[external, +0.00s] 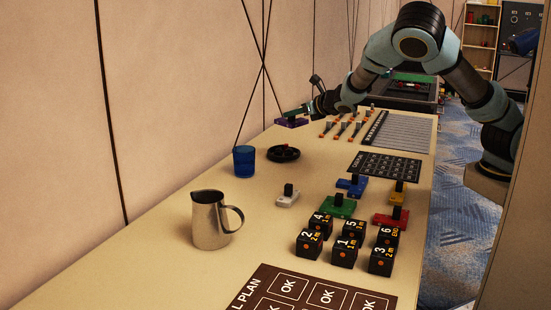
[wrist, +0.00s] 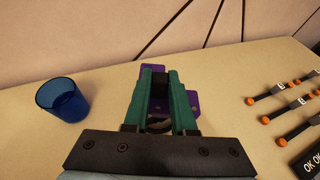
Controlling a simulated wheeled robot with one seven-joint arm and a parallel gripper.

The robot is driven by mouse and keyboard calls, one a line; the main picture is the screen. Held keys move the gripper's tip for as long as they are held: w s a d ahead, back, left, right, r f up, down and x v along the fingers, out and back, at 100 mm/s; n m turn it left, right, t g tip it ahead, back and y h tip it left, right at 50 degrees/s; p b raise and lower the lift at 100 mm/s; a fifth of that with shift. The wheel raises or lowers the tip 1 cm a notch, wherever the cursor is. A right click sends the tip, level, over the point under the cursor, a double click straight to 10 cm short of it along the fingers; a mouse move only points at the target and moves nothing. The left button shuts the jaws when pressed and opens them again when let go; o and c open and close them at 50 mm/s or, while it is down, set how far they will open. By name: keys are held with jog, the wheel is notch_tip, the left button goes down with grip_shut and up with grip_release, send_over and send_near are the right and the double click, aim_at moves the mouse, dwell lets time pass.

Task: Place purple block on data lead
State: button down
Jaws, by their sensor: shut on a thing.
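My gripper (external: 303,111) is at the far left part of the table, near the wall. It is shut on the black knob of the purple block (external: 291,122). In the wrist view the purple block (wrist: 194,101) shows behind and to the right of the green fingers (wrist: 160,88), which cover part of it. I cannot tell whether it touches the table. No thing is plainly marked as the data lead. A round black item (external: 283,154), perhaps a coiled lead, lies nearer the camera than the gripper.
A blue cup (external: 244,160) stands left of the round black item. Orange-tipped pieces (external: 345,127) lie right of the gripper. Knobbed blocks in blue (external: 351,188), green (external: 338,207), red (external: 390,220) and white (external: 287,200), black numbered cubes (external: 343,252) and a metal jug (external: 210,220) stand nearer.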

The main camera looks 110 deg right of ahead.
notch_tip(320, 180, down, 9)
jog(key=shift+f, duration=0.15)
dwell(0.4)
jog(key=shift+f, duration=0.1)
jog(key=c, duration=0.7)
grip_release()
jog(key=shift+c, duration=0.2)
jog(key=shift+r, duration=0.2)
jog(key=v, duration=1.2)
jog(key=shift+s+f, duration=0.1)
